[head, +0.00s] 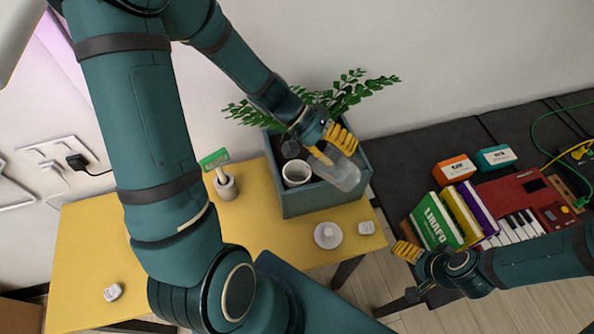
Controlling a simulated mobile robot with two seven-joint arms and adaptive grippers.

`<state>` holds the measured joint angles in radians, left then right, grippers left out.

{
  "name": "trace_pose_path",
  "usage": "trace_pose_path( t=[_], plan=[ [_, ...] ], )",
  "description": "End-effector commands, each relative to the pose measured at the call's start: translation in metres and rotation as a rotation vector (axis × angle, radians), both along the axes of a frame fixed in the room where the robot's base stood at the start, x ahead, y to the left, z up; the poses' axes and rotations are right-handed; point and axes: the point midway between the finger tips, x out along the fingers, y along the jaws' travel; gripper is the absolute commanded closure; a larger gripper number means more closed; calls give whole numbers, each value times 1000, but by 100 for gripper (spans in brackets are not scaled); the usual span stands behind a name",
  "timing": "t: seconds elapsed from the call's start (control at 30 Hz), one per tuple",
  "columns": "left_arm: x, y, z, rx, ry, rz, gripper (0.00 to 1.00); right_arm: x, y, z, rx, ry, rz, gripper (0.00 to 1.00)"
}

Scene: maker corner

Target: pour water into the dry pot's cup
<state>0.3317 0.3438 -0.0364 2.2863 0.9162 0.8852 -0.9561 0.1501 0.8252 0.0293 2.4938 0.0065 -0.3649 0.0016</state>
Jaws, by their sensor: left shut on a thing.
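My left gripper (331,146) is shut on a clear glass vessel (346,177), held tilted over the right part of a teal box planter (308,206). A white cup (296,173) stands inside the planter, left of the vessel and apart from it. I cannot tell how much water the vessel holds or whether any flows. A leafy green plant (352,91) rises behind the gripper; its base is hidden. My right gripper (407,251) is by the books at the right, away from the planter; its opening is unclear.
The planter stands on a yellow table (90,240). A small pot with a green tag (226,187), a white round dish (328,235) and small white pieces are nearby. On the dark right-hand table are books (436,222), small boxes (456,169) and a red keyboard (513,205).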

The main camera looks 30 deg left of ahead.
Motion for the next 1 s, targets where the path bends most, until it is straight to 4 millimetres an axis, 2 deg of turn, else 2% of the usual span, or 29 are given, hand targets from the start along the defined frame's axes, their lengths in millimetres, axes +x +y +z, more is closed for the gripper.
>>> trace_pose_path(
  t=[1.0],
  plan=[
    [-1,5,-2,-72,-12,1,100,0,0,-7,-1,0,0,14]
  ],
)
